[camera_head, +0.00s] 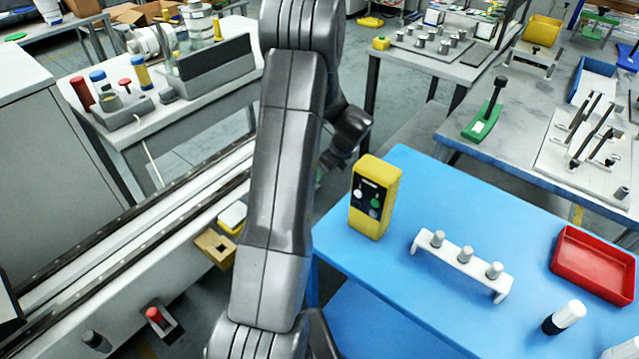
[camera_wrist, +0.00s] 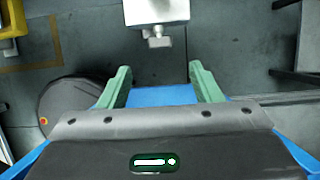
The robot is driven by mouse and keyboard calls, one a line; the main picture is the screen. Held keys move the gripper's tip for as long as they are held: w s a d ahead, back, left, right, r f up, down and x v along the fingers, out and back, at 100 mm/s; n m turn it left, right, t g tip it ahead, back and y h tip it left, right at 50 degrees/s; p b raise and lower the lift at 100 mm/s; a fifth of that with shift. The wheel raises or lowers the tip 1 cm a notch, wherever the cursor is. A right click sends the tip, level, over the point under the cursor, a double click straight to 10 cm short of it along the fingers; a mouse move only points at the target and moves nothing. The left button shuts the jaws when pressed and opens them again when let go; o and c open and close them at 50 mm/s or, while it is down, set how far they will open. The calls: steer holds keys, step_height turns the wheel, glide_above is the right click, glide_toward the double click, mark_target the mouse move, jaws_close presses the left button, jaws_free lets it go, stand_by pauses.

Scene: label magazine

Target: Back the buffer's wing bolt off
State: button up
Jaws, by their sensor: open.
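In the wrist view, a grey metal block (camera_wrist: 156,10), which looks like the buffer, reaches in from the top edge. A small grey wing bolt (camera_wrist: 157,38) sticks out of its near face. My gripper (camera_wrist: 161,72) is open, with its two green fingers apart and nothing between them. The wing bolt lies ahead of the fingertips, roughly centred between them and not touching either. In the head view my arm hides the bolt and most of the gripper.
A blue table (camera_head: 400,285) holds a yellow control box (camera_head: 376,198), a white rack (camera_head: 460,266) with grey pegs and a red tray (camera_head: 594,263). A yellow bracket (camera_head: 214,248) sits by the long rail. It seems to show in the wrist view's upper left (camera_wrist: 14,18).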

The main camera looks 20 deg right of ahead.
steer(key=x, duration=0.9)
steer(key=shift+f, duration=0.15)
steer(key=shift+a, duration=0.1)
steer(key=c, duration=1)
